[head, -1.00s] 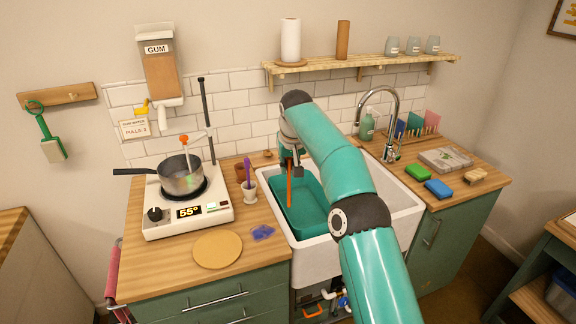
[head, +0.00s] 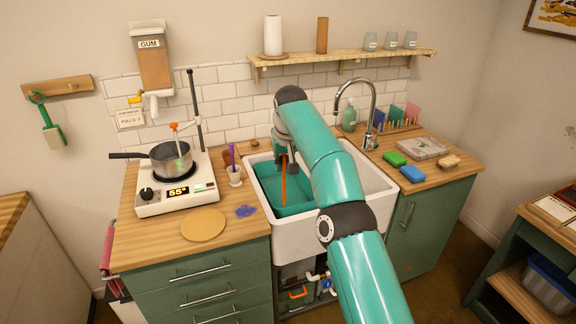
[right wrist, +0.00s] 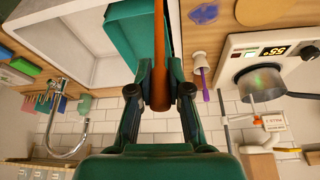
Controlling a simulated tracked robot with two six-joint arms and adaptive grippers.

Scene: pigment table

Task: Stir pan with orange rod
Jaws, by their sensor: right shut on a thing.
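My right gripper (head: 287,160) is shut on the orange rod (head: 284,186), which hangs down in front of the teal basin in the sink. In the right wrist view, the rod (right wrist: 160,45) runs between the two fingers (right wrist: 160,93). Whether its lower end touches the basin cannot be told. The grey pan (head: 165,161) sits on the hot plate (head: 150,205) at the left, its black handle pointing left. A thin probe with an orange top stands in it. The pan (right wrist: 252,85) also shows in the right wrist view. My left gripper is not in view.
The teal basin (head: 262,180) lies in the white sink (head: 290,232). A white cup (head: 235,178) with a purple tool stands between sink and hot plate. A dark post (head: 196,110) rises behind the pan, and a GUM dispenser (head: 153,65) hangs above. A round tan mat (head: 203,225) lies in front.

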